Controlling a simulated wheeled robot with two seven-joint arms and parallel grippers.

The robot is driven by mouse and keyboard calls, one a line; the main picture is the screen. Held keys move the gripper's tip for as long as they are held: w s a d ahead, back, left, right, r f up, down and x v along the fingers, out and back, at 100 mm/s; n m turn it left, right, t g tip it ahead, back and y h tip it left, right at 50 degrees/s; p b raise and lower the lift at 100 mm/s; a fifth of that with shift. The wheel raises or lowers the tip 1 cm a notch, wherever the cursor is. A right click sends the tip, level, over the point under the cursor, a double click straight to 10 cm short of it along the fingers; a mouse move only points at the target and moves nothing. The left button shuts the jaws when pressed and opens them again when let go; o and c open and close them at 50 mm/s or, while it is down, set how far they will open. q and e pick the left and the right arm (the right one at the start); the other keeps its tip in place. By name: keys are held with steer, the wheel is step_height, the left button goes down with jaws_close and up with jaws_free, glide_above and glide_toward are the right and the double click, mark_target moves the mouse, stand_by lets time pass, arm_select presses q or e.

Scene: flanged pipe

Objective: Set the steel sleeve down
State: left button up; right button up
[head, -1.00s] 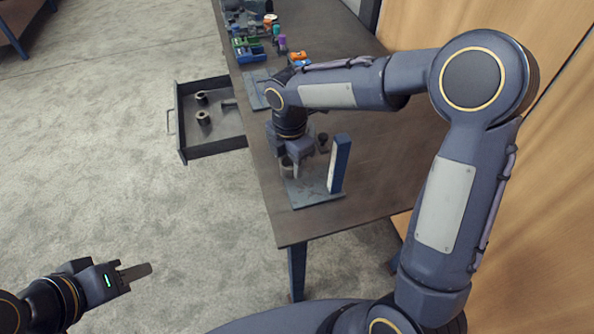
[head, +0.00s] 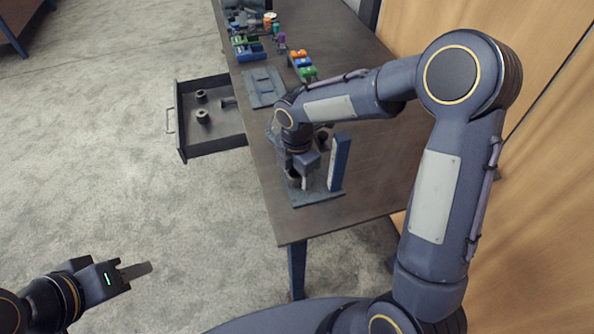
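My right gripper (head: 301,180) points down over the grey base plate (head: 318,196) near the table's front left edge. A small dark grey cylinder, which looks like the steel sleeve (head: 293,179), is at its fingertips, partly covered by them. The gripper appears shut on it. The sleeve is low over the plate; I cannot tell whether it touches. An upright blue post with a pale face (head: 339,163) stands on the plate, just right of the gripper. My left gripper (head: 136,271) is far off over the floor at lower left, seen side-on, with nothing visible in it.
An open drawer (head: 181,145) with several dark round parts juts out left of the table (head: 375,165). A grey slotted plate (head: 264,88), coloured bins (head: 248,48) and small coloured parts (head: 302,62) lie further back. The table right of the post is clear.

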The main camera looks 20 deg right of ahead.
steer(key=shift+o, duration=0.4)
steer(key=shift+r, duration=0.1)
steer(key=shift+r, duration=0.25)
step_height(320, 180, up, 12)
steer(key=shift+f, duration=0.15)
steer(key=shift+f, duration=0.1)
